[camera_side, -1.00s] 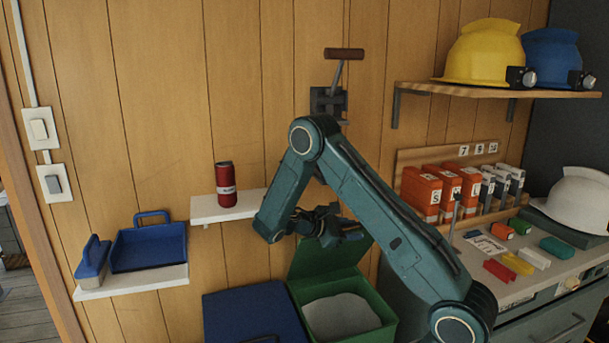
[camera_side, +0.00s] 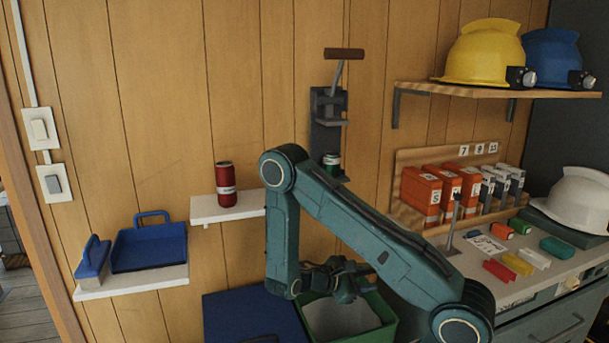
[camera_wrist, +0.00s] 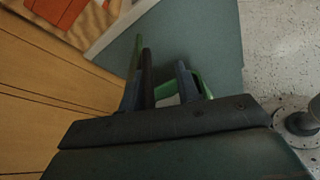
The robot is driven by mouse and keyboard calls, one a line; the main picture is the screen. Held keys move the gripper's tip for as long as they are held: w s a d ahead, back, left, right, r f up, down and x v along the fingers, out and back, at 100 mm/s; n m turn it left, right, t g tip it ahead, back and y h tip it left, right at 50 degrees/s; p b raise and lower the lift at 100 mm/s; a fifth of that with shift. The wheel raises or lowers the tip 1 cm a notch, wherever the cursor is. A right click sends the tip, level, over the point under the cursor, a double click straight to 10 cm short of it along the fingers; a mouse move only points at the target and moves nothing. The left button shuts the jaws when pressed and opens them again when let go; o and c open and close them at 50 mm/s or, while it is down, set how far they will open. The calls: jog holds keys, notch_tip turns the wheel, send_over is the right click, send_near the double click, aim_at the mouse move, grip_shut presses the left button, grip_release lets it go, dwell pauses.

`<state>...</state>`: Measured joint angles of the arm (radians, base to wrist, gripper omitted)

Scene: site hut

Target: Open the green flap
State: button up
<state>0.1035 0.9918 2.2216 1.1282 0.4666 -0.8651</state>
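The green box (camera_side: 386,318) sits low at the centre, its top open and pale grey contents (camera_side: 338,318) showing inside. Its flap does not show clearly in the side view; my arm and gripper cover the back of the box. My gripper (camera_side: 345,290) is low, just over the back of the box opening. In the wrist view my gripper's fingers (camera_wrist: 165,78) stand apart. A green edge (camera_wrist: 167,90) shows between and behind them; I cannot tell whether it is the flap or the box, or whether the fingers touch it.
A blue-lidded box (camera_side: 252,312) stands left of the green one. A white shelf (camera_side: 232,208) holds a red can (camera_side: 226,180). A wall-mounted can crusher (camera_side: 328,110) holds a green can (camera_side: 331,161). A cluttered bench (camera_side: 500,290) lies to the right.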

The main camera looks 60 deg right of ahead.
jog(key=shift+s+a+f+m+t+h, duration=0.65)
jog(key=shift+s+a+f+m, duration=0.85)
jog(key=shift+f, duration=3.8)
jog(key=v, duration=1.1)
jog(key=shift+a, duration=0.15)
jog(key=shift+f, duration=0.1)
jog(key=shift+w, duration=0.1)
jog(key=shift+w+a+r, duration=0.7)
jog(key=shift+a+r, duration=0.2)
jog(key=x, duration=1.3)
jog(key=shift+s+d+n, duration=0.25)
jog(key=shift+s+n, duration=0.05)
